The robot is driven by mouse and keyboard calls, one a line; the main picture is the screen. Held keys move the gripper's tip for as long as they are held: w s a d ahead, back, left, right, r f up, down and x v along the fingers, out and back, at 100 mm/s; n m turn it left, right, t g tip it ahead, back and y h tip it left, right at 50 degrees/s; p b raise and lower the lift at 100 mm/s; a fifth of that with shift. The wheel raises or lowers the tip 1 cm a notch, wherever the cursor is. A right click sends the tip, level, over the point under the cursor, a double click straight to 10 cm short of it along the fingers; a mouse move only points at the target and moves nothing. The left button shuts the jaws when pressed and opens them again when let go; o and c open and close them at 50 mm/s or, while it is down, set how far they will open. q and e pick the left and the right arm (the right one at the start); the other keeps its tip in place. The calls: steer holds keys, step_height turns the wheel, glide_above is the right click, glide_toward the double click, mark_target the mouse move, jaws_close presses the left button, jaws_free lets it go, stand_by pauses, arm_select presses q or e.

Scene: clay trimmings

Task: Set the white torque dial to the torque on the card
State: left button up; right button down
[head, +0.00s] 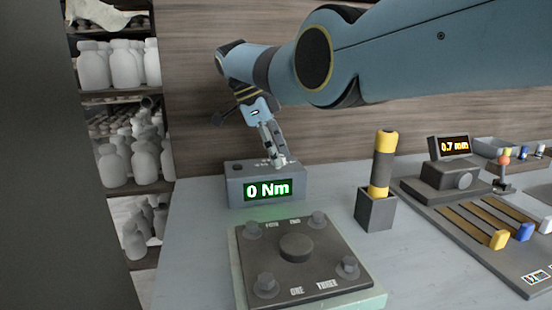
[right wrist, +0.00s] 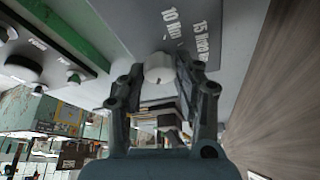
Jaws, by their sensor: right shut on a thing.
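The grey torque box (head: 232,190) stands near the back of the table, and its green display (head: 267,189) reads "0 Nm". My right gripper (head: 277,160) reaches down to the top of this box in the head view. In the right wrist view the white torque dial (right wrist: 158,68) sits between the fingertips of my right gripper (right wrist: 158,78), which is shut on it. Printed marks "10 Nm" and "15 Nm" show beside the dial. In the head view the dial is mostly hidden by the fingers. I cannot make out a card with a torque on it. My left gripper is not in view.
A dark plate (head: 330,250) with several bolts and number words lies in front of the box. A yellow-and-black tool (head: 383,160) stands in a grey holder (head: 376,212). A slider board (head: 470,240) and a "0.7 mm" display (head: 455,146) are at right. Shelves of jars stand left.

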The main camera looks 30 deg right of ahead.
stand_by(0.3)
steer(key=c, duration=0.9)
jaws_free()
steer(key=shift+c, duration=0.2)
